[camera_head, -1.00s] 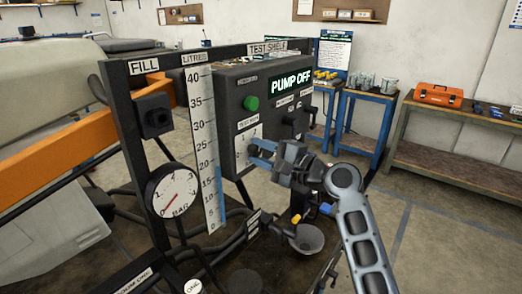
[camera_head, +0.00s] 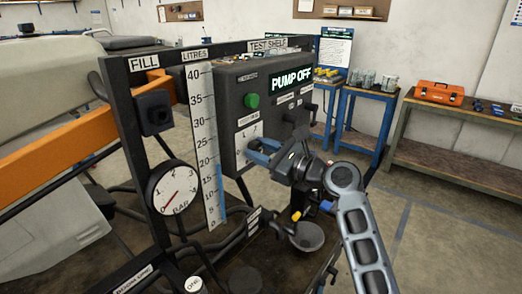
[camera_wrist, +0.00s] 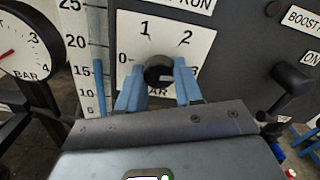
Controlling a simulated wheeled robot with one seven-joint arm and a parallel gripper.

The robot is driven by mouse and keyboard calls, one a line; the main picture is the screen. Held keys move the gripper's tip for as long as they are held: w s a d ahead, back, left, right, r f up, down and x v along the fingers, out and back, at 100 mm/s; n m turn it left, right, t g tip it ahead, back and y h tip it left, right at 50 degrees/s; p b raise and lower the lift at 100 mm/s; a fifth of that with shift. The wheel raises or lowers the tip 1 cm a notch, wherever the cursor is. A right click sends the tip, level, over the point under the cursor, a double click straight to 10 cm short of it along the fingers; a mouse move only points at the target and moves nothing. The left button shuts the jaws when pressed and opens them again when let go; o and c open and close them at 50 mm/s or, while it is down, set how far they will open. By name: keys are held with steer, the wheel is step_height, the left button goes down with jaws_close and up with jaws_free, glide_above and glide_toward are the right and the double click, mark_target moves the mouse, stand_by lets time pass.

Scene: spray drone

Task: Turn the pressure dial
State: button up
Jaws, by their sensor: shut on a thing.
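The pressure dial (camera_wrist: 158,72) is a dark round knob on a white scale plate (camera_wrist: 140,32) marked 0 to 3, on the dark control box (camera_head: 225,95). My gripper (camera_wrist: 157,85) is shut on the knob, one blue finger on each side. In the head view my gripper (camera_head: 256,148) reaches the plate (camera_head: 250,132) from the right, and its fingers hide the knob. The knob's pointer cannot be made out clearly. The box display (camera_head: 291,80) reads PUMP OFF.
A round BAR gauge (camera_head: 172,188) with a red needle and a tall LITRES scale (camera_head: 203,140) stand left of the box. A black lever (camera_wrist: 290,85) sits right of the dial. A funnel-like bowl (camera_head: 307,238) is below my wrist.

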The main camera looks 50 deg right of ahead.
steer(key=shift+m, duration=0.6)
steer(key=shift+f, duration=0.1)
steer(key=o, duration=1)
steer(key=shift+o, duration=0.2)
steer(key=s+b, duration=0.1)
steer(key=s, duration=0.6)
steer(key=shift+s+d, duration=0.15)
steer(key=shift+s, duration=0.25)
